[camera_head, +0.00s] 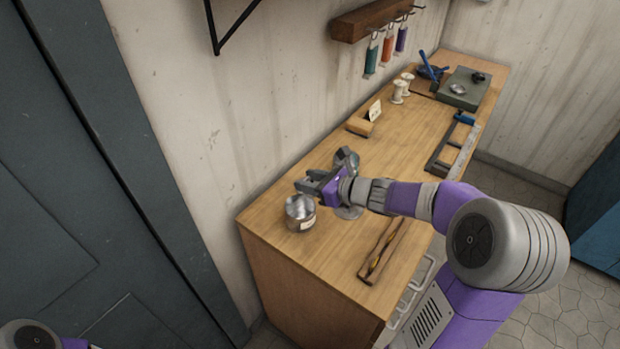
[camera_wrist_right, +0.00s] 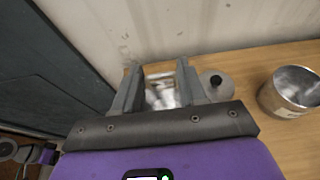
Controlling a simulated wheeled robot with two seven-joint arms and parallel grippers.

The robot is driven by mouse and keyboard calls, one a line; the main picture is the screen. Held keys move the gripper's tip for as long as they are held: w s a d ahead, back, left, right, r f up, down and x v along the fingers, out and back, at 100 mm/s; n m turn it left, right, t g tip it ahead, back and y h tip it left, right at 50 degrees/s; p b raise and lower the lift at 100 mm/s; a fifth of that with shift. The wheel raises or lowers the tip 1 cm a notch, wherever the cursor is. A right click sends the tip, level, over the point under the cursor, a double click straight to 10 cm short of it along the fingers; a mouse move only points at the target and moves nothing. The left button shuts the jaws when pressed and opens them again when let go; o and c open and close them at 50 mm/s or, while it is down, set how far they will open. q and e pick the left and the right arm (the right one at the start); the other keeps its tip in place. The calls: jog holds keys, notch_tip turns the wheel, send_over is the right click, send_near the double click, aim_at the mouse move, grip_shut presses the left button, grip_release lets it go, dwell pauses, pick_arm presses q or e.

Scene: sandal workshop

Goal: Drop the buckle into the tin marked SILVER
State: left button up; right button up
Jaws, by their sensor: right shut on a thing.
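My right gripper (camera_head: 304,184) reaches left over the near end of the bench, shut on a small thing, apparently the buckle. In the right wrist view, a bright metallic patch shows between the fingers (camera_wrist_right: 158,85); I cannot separate the buckle's outline from what lies behind. A round metal tin (camera_head: 300,222) with a pale label stands just below the fingertips. A second tin (camera_head: 346,157) stands behind the gripper, partly hidden. A labelled tin also shows at the right of the wrist view (camera_wrist_right: 293,95). I cannot read the labels. My left gripper is out of view.
The wall borders the bench.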

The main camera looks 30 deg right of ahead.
jog(key=shift+f+b, duration=0.45)
jog(key=shift+f, duration=0.45)
jog(key=o, duration=1.1)
jog(key=p+v, duration=0.2)
jog(key=v, duration=0.5)
jog(key=shift+s+r, duration=0.15)
jog(key=shift+s, duration=0.1)
jog(key=shift+d, duration=0.15)
